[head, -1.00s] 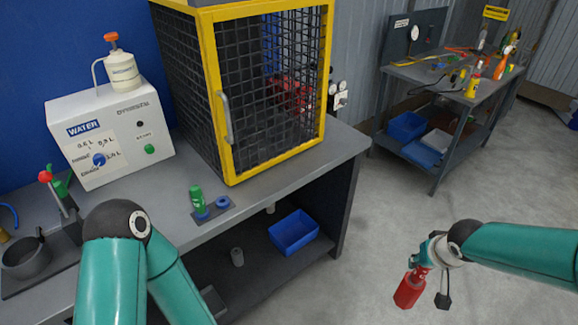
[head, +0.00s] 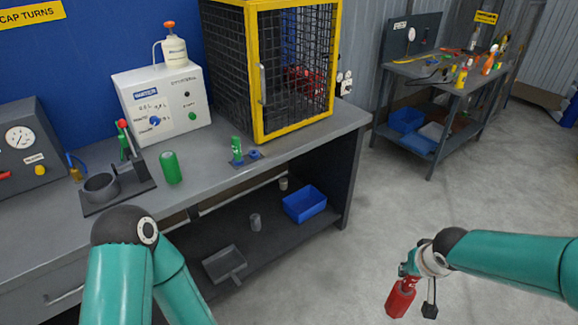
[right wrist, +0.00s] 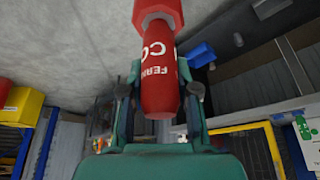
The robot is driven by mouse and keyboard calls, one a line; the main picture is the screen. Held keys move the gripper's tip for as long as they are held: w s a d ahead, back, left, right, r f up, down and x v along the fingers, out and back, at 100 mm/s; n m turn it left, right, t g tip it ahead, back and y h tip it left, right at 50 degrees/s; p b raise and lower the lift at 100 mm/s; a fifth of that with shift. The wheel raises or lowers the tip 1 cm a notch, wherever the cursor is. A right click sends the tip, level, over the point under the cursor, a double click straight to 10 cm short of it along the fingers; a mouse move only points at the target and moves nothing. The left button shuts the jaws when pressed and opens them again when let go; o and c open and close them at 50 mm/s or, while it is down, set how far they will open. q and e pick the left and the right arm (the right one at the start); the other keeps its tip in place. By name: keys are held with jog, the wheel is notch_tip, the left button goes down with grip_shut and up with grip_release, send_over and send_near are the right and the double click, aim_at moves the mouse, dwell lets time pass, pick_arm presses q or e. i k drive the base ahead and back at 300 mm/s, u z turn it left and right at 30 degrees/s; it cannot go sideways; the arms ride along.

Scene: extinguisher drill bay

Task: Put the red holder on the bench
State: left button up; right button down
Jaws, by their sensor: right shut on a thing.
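The red holder (head: 401,298) is a red cylinder with white lettering, seen close up in the right wrist view (right wrist: 158,70). My right gripper (head: 411,270) is shut on it and holds it over the floor, at the lower right of the head view, with a clear gap to the bench. The holder hangs slightly tilted. The grey bench (head: 300,143) runs along the left and back of the head view. My left arm crosses the front of the bench, but its gripper is out of view.
On the bench stand a white water box (head: 165,108), a yellow-framed mesh cage (head: 297,133), a green cylinder (head: 170,168), a dark cup fixture (head: 100,187) and a gauge panel (head: 30,150). A blue bin (head: 304,204) sits on the lower shelf. Another bench (head: 445,78) stands behind.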

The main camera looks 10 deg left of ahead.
aim_at(24, 243)
jog(key=u, duration=0.35)
jog(key=k, duration=0.35)
jog(key=u, duration=0.6)
